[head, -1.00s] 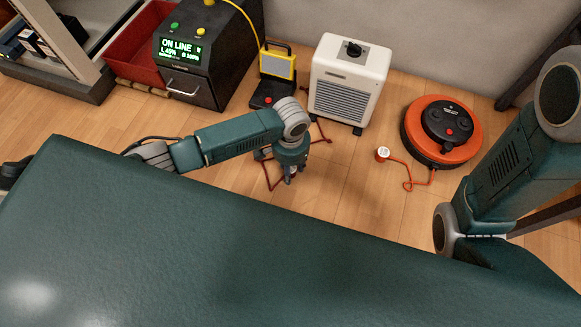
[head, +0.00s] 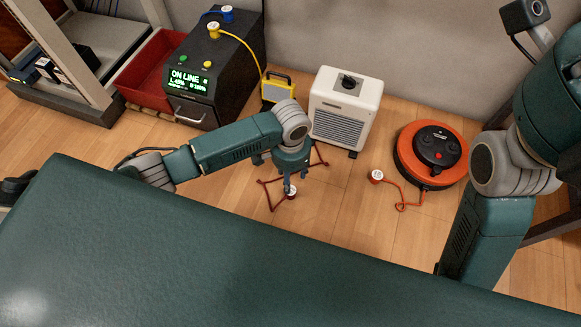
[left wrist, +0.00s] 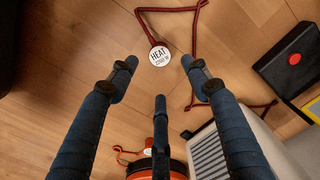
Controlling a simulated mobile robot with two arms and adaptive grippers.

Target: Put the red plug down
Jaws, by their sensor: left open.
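The red plug, with a round white label reading HEAT, is on the wooden floor in the head view (head: 292,193) and in the left wrist view (left wrist: 159,56). Its dark red cord (head: 271,186) zigzags over the floor towards the white heater (head: 346,103). My left gripper (head: 289,187) is just above the plug, pointing down. In the left wrist view its fingers (left wrist: 158,75) are spread, with the plug past the tips and not gripped. My right arm shows at the right, but its gripper is not in view.
An orange cable reel (head: 405,160) with its own orange plug (head: 376,176) lies to the right. A black power unit (head: 207,78), a yellow work lamp (head: 277,88) and a red bin (head: 145,75) stand at the back left. Bare floor lies between heater and reel.

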